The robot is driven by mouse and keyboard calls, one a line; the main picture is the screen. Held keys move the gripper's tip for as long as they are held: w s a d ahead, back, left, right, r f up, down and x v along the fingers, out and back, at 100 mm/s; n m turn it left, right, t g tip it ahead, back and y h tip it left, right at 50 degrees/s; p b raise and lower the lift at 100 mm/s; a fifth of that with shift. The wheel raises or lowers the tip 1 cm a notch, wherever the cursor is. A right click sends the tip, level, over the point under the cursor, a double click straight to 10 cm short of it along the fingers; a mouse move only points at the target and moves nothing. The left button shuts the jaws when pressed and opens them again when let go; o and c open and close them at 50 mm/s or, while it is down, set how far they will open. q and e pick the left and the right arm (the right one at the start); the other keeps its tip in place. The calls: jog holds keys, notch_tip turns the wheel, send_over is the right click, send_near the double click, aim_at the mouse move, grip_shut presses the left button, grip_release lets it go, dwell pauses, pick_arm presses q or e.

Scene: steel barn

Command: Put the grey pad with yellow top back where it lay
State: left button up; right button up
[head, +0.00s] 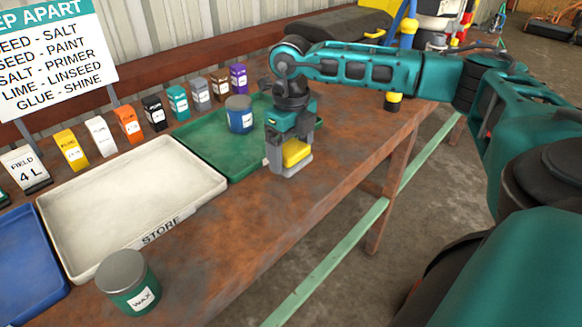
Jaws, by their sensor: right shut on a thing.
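The grey pad with yellow top (297,152) is at the front edge of the rusty table, just right of the green tray. My right gripper (290,150) points down and is shut on it, with the fingers covering part of the pad. I cannot tell whether the pad touches the tabletop or is slightly above it. My left gripper is not in view.
A green tray (208,151) holds a blue tin (239,115). A cream tray (75,208) marked STORE is empty. A green WAX tin (127,283) stands at the front, and a blue tray (25,265) at left. Several coloured cartons line the back.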

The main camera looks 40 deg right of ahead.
aim_at(291, 181)
jog(key=shift+f, duration=2.35)
jog(key=shift+f+b, duration=0.15)
jog(key=shift+b, duration=0.15)
jog(key=o, duration=0.8)
